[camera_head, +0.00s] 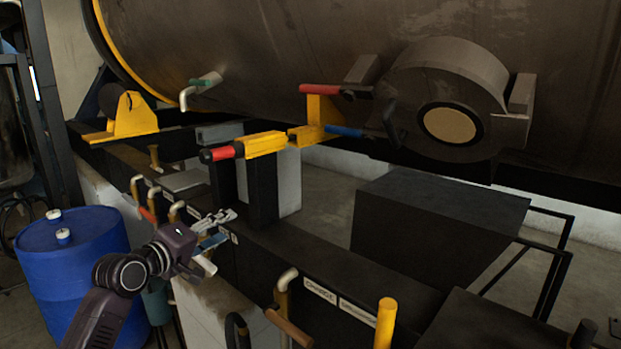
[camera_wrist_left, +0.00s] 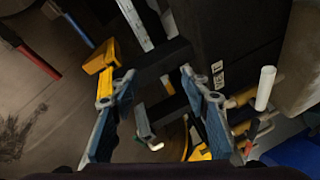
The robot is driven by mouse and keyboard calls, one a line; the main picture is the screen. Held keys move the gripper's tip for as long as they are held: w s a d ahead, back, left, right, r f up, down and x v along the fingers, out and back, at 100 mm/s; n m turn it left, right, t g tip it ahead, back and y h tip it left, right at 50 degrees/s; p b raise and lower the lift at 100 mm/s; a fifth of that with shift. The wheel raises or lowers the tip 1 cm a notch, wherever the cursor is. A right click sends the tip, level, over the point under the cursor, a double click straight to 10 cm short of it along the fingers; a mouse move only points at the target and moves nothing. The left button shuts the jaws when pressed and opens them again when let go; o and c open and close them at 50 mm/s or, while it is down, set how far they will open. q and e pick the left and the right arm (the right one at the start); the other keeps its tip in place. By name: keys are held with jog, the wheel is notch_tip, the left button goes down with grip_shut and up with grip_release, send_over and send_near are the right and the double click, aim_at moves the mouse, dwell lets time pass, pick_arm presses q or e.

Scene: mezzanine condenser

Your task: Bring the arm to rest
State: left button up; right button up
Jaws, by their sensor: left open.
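My left arm (camera_head: 132,272) comes in from the lower left of the head view, dark purple with black joint rings. My left gripper (camera_head: 221,228) is raised in front of the black frame beam, fingers pointing to the right. In the left wrist view the two blue-grey fingers (camera_wrist_left: 158,82) stand apart with nothing held between them. A yellow bracket (camera_wrist_left: 99,57) shows behind one finger in that view. I cannot tell whether the fingers touch anything. My right arm does not show in either view.
A blue drum (camera_head: 70,262) stands left of the arm. The large condenser tank (camera_head: 250,60) hangs behind. A red-tipped yellow handle (camera_head: 262,144), bent pipes (camera_head: 285,281) and a yellow post (camera_head: 385,322) stick out around the black beam (camera_head: 290,247). The pale floor shows at right (camera_head: 330,200).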

pick_arm(q)
jog(key=s+d+f+m+g+y, duration=0.1)
jog(key=s+d+f+m+g, duration=0.2)
jog(key=s+f, duration=0.75)
jog(key=s+d+f+m+g+y, duration=0.1)
jog(key=s+d+f+m+g, duration=0.25)
jog(key=s+f, duration=0.75)
jog(key=s+a+f+m+g+y, duration=0.15)
jog(key=s+f, duration=0.25)
jog(key=s, duration=0.5)
jog(key=s+a+f+m+g+y, duration=0.15)
jog(key=s+f, duration=0.25)
jog(key=s, duration=0.5)
jog(key=s+a+f+m+g+y, duration=0.1)
jog(key=s+f+g, duration=0.1)
jog(key=s+f, duration=0.5)
jog(key=s+f+g+b, duration=0.1)
jog(key=s+f+b, duration=0.1)
jog(key=f, duration=1.2)
jog(key=s+f+b, duration=0.2)
jog(key=f+b, duration=0.1)
jog(key=f, duration=1.1)
jog(key=s+a+f+g+b, duration=0.1)
jog(key=s+a+f+b, duration=0.2)
jog(key=s+f, duration=1.4)
notch_tip(320, 180, down, 4)
jog(key=shift+r, duration=0.15)
